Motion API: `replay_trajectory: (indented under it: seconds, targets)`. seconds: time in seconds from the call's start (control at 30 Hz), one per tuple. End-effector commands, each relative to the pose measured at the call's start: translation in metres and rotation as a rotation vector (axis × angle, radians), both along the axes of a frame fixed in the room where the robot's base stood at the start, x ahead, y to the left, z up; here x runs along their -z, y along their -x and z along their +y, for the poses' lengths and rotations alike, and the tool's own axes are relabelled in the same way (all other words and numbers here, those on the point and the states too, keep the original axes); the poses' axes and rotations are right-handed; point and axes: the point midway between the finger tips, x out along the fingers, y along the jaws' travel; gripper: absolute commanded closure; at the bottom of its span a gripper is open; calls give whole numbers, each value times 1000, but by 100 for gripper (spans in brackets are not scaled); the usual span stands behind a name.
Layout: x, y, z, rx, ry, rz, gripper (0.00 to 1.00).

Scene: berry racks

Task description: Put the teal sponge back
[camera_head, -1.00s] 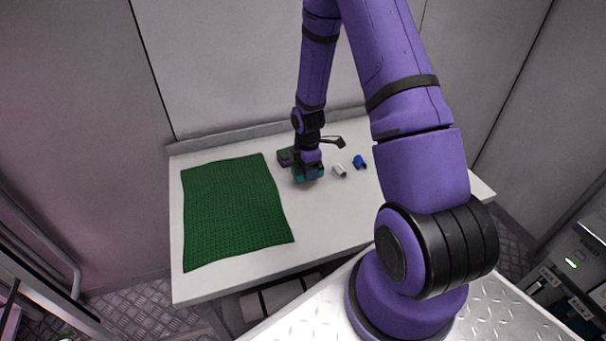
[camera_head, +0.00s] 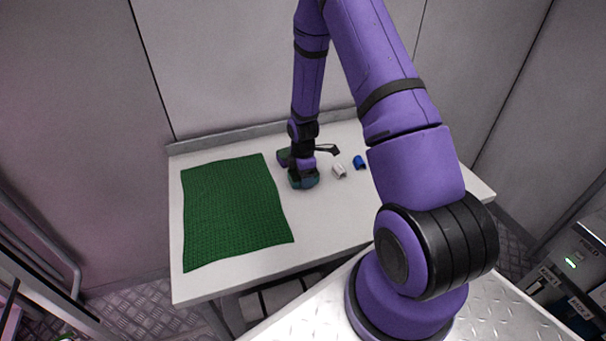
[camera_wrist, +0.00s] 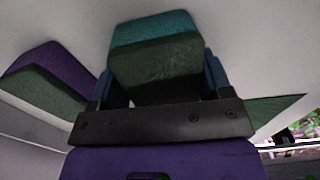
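The teal sponge (camera_head: 303,182) is at the far middle of the white table, under my gripper (camera_head: 303,176). In the wrist view the teal sponge (camera_wrist: 155,32) shows a teal layer and a dark green layer. It sits between the blue fingers of my gripper (camera_wrist: 160,78), which lie against both its sides. My gripper looks shut on it. It is low over the table; whether the sponge touches the tabletop I cannot tell.
A purple and dark green sponge (camera_wrist: 48,78) lies close on the left, also behind my gripper (camera_head: 283,157). A white item (camera_head: 339,171) and a blue item (camera_head: 359,162) stand to the right. A green mat (camera_head: 235,212) covers the table's left. The front of the table (camera_head: 320,225) is clear.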

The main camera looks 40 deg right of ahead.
Motion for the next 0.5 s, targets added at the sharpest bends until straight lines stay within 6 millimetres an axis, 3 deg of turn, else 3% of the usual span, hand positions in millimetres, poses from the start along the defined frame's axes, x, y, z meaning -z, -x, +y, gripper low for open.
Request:
replay_trajectory:
  seconds: [0.33, 0.5]
  targets:
    - [-1, 0, 0, 0, 0, 0, 12]
    - [-13, 0, 0, 1, 0, -1, 12]
